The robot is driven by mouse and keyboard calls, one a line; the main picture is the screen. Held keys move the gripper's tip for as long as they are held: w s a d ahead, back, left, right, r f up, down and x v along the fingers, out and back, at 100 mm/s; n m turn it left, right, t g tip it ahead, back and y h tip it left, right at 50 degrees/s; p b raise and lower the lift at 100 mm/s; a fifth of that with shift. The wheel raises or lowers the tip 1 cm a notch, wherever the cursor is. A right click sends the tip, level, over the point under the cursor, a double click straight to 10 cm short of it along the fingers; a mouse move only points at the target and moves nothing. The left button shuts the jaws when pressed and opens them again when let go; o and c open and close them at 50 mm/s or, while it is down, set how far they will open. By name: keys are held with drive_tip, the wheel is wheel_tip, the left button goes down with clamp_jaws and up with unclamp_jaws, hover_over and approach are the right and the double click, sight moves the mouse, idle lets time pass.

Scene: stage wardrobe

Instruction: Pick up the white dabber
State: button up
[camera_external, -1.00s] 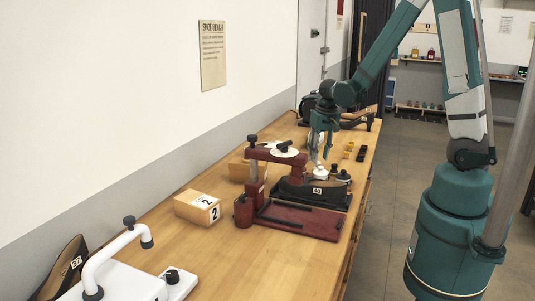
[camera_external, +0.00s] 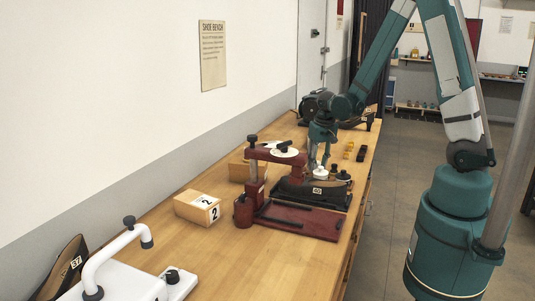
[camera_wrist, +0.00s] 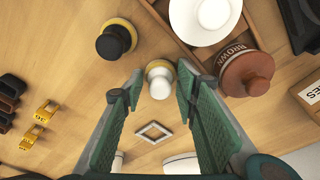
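The white dabber (camera_wrist: 160,80) has a white knob and a pale yellowish base. In the wrist view it shows just beyond and between the fingertips of my gripper (camera_wrist: 158,88). The green fingers are wide apart with nothing held between them, and I see no contact. In the external view my gripper (camera_external: 318,162) points down over the bench, behind the red clamp stand. I cannot clearly pick out the dabber there.
A black dabber (camera_wrist: 117,38) stands close by. Yellow clips (camera_wrist: 40,125) lie left. The red stand (camera_external: 300,218) and numbered box (camera_external: 197,207) occupy the bench.

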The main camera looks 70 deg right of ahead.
sight(318, 162)
idle(0.5)
drive_tip(key=c, duration=0.4)
drive_tip(key=shift+r, duration=0.15)
drive_tip(key=shift+r+p, duration=0.55)
drive_tip(key=shift+r, duration=4.35)
